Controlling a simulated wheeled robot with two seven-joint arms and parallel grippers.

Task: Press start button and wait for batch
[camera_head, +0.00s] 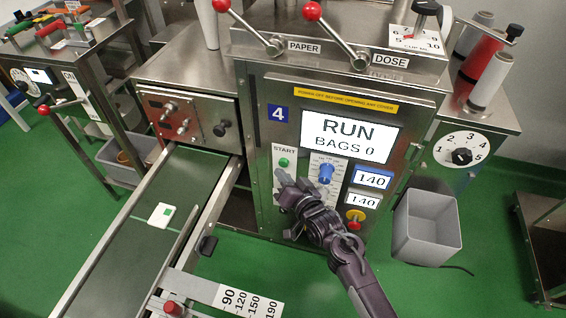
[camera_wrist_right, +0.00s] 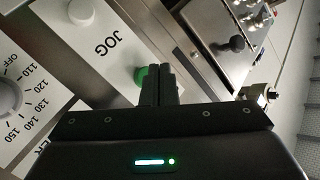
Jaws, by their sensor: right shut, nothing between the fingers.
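The packing machine (camera_head: 262,200), marked 4, has a screen (camera_head: 348,137) reading RUN and BAGS 0. The green start button (camera_head: 284,162) shows under the START label. My right gripper (camera_head: 281,183) is shut and empty, just below that button in the head view. In the right wrist view its fingers (camera_wrist_right: 160,75) lie right beside the green button (camera_wrist_right: 139,75), partly covering it; I cannot tell whether they touch. A white button (camera_wrist_right: 82,12) shows past the JOG label. My left gripper is not in view.
A blue knob (camera_head: 326,173) and a red button on yellow (camera_head: 356,216) sit right of the start button. A grey bin (camera_head: 428,222) hangs at right.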

